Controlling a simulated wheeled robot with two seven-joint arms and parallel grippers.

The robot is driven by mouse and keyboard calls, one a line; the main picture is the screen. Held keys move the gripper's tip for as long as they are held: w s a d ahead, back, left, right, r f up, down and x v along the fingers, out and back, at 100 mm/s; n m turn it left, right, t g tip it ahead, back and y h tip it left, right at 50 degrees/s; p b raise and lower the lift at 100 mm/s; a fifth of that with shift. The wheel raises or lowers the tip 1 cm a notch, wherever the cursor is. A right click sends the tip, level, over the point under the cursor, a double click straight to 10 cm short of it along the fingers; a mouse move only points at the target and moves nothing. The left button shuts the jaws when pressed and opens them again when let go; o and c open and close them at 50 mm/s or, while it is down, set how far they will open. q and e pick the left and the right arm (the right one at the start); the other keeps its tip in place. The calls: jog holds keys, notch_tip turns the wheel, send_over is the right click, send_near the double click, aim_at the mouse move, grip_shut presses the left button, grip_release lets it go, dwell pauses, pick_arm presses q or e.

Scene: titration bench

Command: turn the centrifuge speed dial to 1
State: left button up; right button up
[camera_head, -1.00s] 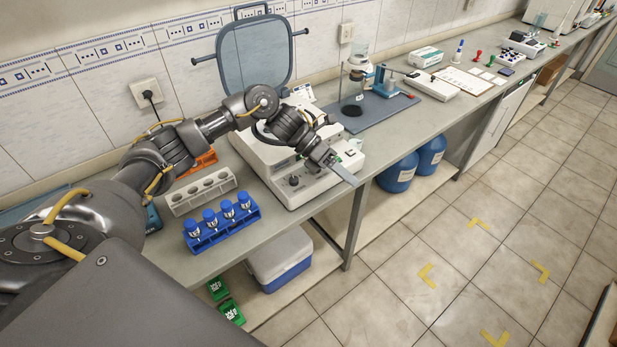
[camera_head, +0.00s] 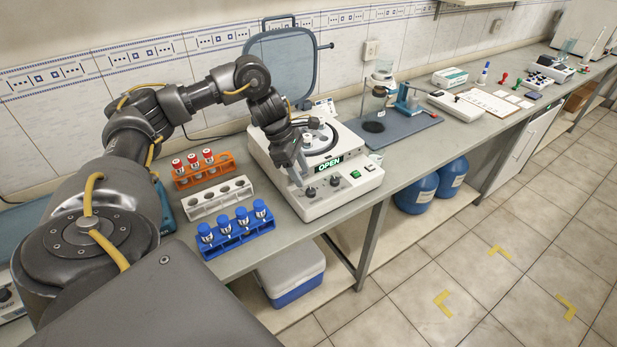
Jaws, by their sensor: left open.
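The white centrifuge (camera_head: 345,194) stands on the bench with its grey lid (camera_head: 285,68) raised and a lit green "OPEN" display (camera_head: 329,163). Its front panel has a dark dial (camera_head: 311,192) at the left and another dark dial (camera_head: 335,181) to its right. The markings are too small to read, so I cannot tell which is the speed dial or its setting. My left gripper (camera_head: 299,178) is open and points down just above and left of the left dial, apparently apart from it. My right gripper is out of view.
Left of the centrifuge stand an orange rack (camera_head: 190,180) with red-capped tubes, a white rack (camera_head: 217,202) and a blue rack (camera_head: 238,240) with blue-capped tubes. A stand with glassware (camera_head: 378,92) is to the right. The open lid rises behind my arm.

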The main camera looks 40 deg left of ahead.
aim_at(311, 190)
pick_arm(q)
jog(key=shift+p+x, duration=0.7)
jog(key=shift+x, duration=2.3)
jog(key=shift+w+d+r, duration=0.1)
jog(key=c, duration=1)
